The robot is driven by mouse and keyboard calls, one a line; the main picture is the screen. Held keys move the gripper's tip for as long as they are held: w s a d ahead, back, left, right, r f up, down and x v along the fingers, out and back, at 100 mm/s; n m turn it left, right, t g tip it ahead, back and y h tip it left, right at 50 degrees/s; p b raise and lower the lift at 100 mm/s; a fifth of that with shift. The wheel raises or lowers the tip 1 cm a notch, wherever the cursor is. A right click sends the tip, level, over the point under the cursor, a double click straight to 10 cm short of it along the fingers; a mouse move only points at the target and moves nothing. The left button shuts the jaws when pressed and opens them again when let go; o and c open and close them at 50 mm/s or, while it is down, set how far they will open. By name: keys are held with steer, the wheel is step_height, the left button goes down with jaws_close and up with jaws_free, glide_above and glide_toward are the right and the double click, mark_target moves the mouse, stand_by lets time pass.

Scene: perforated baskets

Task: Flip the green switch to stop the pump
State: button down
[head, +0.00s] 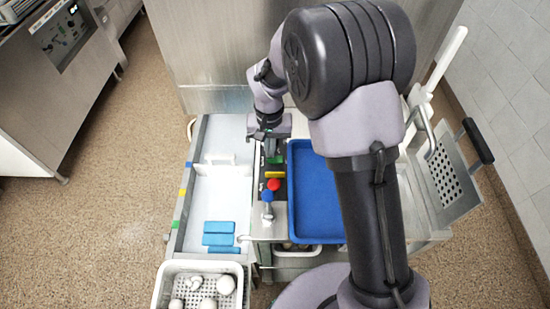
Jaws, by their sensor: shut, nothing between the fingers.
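The green switch (275,160) is a small green piece at the far end of a dark control strip, between a white basin and a blue tray. My gripper (270,142) is shut and empty. It points down just behind the green switch, as seen in the head view. I cannot tell whether the fingertips touch the switch. The fingertips are small and dark, and the switch's exact position is hard to make out.
On the same strip, nearer, are a yellow piece (275,175), a red knob (274,184) and a blue knob (267,196). The blue tray (315,190) lies right. Blue blocks (218,227) lie in the white basin (221,185). A white perforated basket (165,285) stands front left.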

steer(key=shift+f+b, duration=0.5)
steer(key=shift+f, duration=0.25)
steer(key=shift+r, duration=0.1)
step_height(320, 180, up, 7)
steer(key=p, duration=0.5)
stand_by(0.4)
